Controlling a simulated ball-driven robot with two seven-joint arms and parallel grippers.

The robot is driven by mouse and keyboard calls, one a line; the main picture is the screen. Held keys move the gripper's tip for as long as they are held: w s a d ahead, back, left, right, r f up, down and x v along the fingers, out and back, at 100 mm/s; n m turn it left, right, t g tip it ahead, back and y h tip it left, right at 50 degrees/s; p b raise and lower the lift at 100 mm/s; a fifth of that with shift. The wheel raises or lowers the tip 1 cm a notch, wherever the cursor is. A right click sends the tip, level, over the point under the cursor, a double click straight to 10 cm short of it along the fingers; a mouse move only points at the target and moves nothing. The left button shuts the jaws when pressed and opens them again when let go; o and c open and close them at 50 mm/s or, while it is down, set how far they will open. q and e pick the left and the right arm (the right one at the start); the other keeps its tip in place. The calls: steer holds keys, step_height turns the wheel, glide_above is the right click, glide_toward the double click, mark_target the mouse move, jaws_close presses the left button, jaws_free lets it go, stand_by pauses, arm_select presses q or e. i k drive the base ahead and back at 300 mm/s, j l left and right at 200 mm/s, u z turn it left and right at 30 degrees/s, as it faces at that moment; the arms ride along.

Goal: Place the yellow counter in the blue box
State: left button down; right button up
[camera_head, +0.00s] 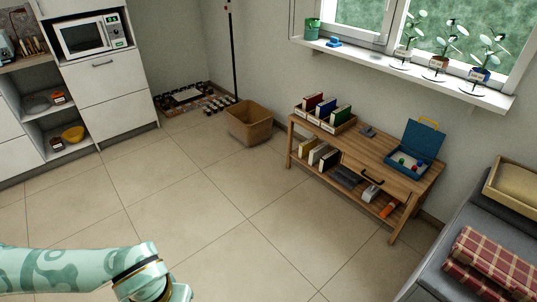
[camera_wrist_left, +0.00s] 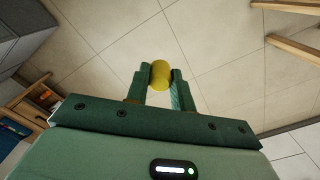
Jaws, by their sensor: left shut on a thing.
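The yellow counter (camera_wrist_left: 160,74) is between the two green fingertips of my left gripper (camera_wrist_left: 160,78) in the left wrist view. The gripper is shut on it, with tiled floor behind. In the head view my left arm comes in at the lower left, and its gripper is out of frame. The blue box (camera_head: 417,142) stands open on the wooden bench at the right, its lid raised, with a few small coloured pieces inside. The held counter is well away from the box. My right gripper is in neither view.
The wooden bench (camera_head: 357,148) also holds a rack of books and, on its lower shelf, more books and small objects. A brown bin (camera_head: 250,124) stands left of it. A grey seat with a plaid cushion (camera_head: 492,262) is at the right. The middle floor is clear.

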mark_target(398, 159)
steer(key=i+j, duration=0.15)
steer(key=i, duration=1.15)
steer(key=i+l+z, duration=0.15)
steer(key=i+z, duration=0.15)
steer(key=z, duration=0.15)
steer(key=i+z, duration=0.4)
steer(key=i+j+z, duration=0.1)
steer(key=i+z, duration=0.15)
steer(key=z, duration=0.2)
steer(key=i+j+z, duration=0.2)
steer(key=z, duration=0.2)
steer(key=i+z, duration=0.4)
steer(key=i, duration=0.35)
